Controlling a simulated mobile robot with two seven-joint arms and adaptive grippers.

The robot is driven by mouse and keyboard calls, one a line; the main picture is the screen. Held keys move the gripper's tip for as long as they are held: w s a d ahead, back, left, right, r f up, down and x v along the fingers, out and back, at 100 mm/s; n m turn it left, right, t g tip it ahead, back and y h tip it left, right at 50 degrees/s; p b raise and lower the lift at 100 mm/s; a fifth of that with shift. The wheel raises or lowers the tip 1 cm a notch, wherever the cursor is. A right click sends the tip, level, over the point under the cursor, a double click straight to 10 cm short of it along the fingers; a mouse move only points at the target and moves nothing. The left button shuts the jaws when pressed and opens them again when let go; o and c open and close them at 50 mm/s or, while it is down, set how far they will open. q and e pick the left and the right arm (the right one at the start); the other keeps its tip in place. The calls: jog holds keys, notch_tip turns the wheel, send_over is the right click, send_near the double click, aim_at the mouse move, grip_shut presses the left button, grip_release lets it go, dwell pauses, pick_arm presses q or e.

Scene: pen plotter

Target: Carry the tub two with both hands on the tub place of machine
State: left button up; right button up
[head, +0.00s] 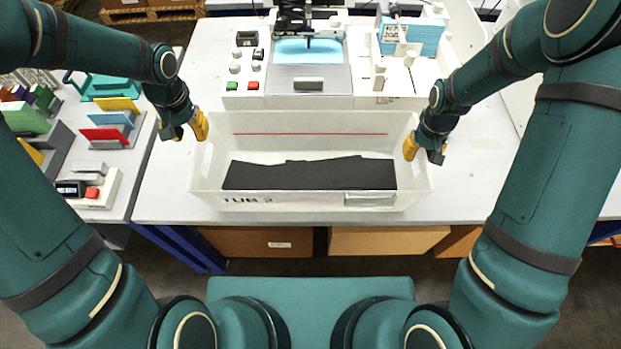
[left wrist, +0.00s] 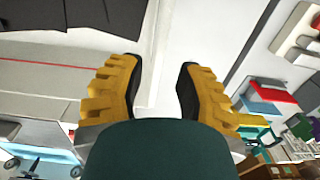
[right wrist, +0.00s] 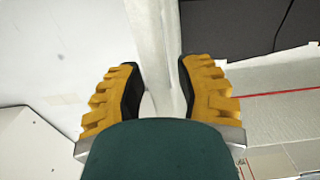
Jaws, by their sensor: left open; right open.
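The white tub (head: 312,203), marked TUB 2, stands on the white table and has dark sheets (head: 308,175) inside. My left gripper (head: 203,128) is open at the tub's left end. In the left wrist view its fingertips (left wrist: 160,72) lie on either side of the tub's end wall (left wrist: 150,50). My right gripper (head: 412,148) is open at the right end. In the right wrist view its fingertips (right wrist: 156,70) lie either side of that end wall (right wrist: 154,35). I cannot tell whether any finger touches the tub.
The machine (head: 308,85), a pen plotter with buttons and knobs, stands directly behind the tub. A side table at left holds coloured cards (head: 105,134) and a small device (head: 90,192). Cardboard boxes (head: 258,242) sit under the table.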

jog(key=shift+r, duration=0.1)
pick_arm(q)
notch_tip(320, 180, up, 4)
jog(key=shift+f, duration=0.2)
pick_arm(e)
notch_tip(320, 180, up, 12)
dwell(0.8)
